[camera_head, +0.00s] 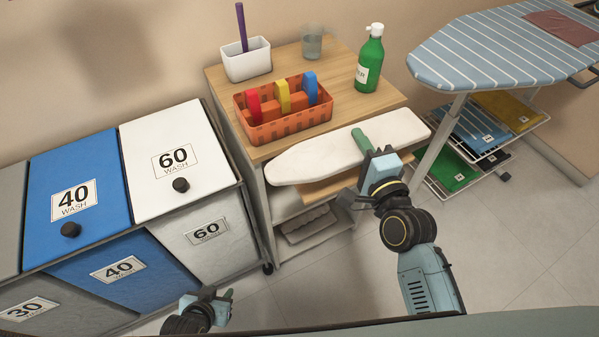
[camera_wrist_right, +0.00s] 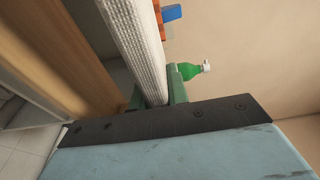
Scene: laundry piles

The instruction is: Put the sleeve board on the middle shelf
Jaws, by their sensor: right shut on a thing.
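The sleeve board (camera_head: 322,154) is a long white padded board, held roughly level in front of the wooden shelf unit (camera_head: 231,85), just below its top. My right gripper (camera_head: 364,146) is shut on the board near its right half; the right wrist view shows the board (camera_wrist_right: 138,40) between the green fingers (camera_wrist_right: 160,92). The unit's middle shelf (camera_head: 330,184) shows partly beneath the board; most of it is hidden by the board and my arm. My left gripper (camera_head: 222,303) is low at the bottom of the head view, away from the unit; its finger gap is unclear.
On the unit's top are an orange basket (camera_head: 285,131), a white pot (camera_head: 247,66), a glass (camera_head: 312,42) and a green bottle (camera_head: 369,62). Laundry bins (camera_head: 176,150) stand left. A striped ironing board (camera_head: 490,55) with folded cloths on racks stands right.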

